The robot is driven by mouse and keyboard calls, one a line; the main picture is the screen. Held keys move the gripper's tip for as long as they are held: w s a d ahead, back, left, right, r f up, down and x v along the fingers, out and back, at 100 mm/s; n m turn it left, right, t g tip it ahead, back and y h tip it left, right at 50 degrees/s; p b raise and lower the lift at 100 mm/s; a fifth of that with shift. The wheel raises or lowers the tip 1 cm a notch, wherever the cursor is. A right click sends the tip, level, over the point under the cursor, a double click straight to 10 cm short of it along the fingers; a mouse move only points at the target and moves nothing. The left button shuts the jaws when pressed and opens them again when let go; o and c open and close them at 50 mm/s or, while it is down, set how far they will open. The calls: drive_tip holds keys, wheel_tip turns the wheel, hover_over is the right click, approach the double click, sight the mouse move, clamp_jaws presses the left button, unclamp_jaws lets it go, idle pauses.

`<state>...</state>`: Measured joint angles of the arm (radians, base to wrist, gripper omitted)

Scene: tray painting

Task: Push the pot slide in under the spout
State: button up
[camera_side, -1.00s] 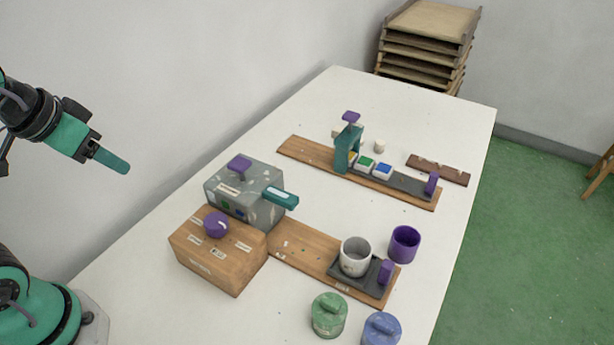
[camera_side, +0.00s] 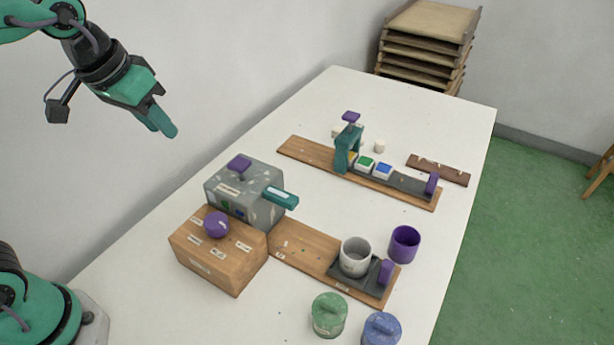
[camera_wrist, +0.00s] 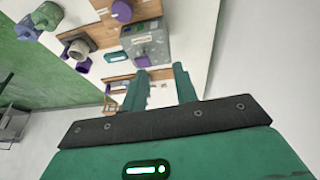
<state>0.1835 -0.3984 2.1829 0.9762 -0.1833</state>
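The pot slide (camera_side: 365,281) is a dark grey plate with a purple handle (camera_side: 386,271) at its right end. It sits at the right end of a wooden board (camera_side: 303,250). A speckled whitish pot (camera_side: 355,257) stands upright on it. The teal spout (camera_side: 281,197) juts from the grey dispenser box (camera_side: 232,204), up and left of the pot; the pot is well clear of it. My gripper (camera_side: 168,130) is high in the air at left, away from everything. In the wrist view my gripper (camera_wrist: 160,72) shows two teal fingers apart with nothing between them.
A wooden box (camera_side: 220,257) with a purple knob stands left of the board. A purple cup (camera_side: 404,244), a green lidded jar (camera_side: 329,315) and a blue one (camera_side: 381,330) are near the slide. A second board (camera_side: 300,151) with a teal arch lies farther back.

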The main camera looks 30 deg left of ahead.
drive_tip(key=w+d+g, duration=0.1)
drive_tip(key=w+d, duration=0.6)
drive_tip(key=d, duration=0.1)
drive_tip(key=g, duration=0.3)
hover_over(388, 264)
drive_tip(key=shift+y, duration=0.4)
drive_tip(key=f, duration=1.6)
drive_tip(key=shift+w+a, duration=0.1)
drive_tip(key=shift+a, duration=0.1)
drive_tip(key=shift+d+f, duration=0.2)
drive_tip(key=shift+d, duration=0.1)
drive_tip(key=shift+f, duration=3.9)
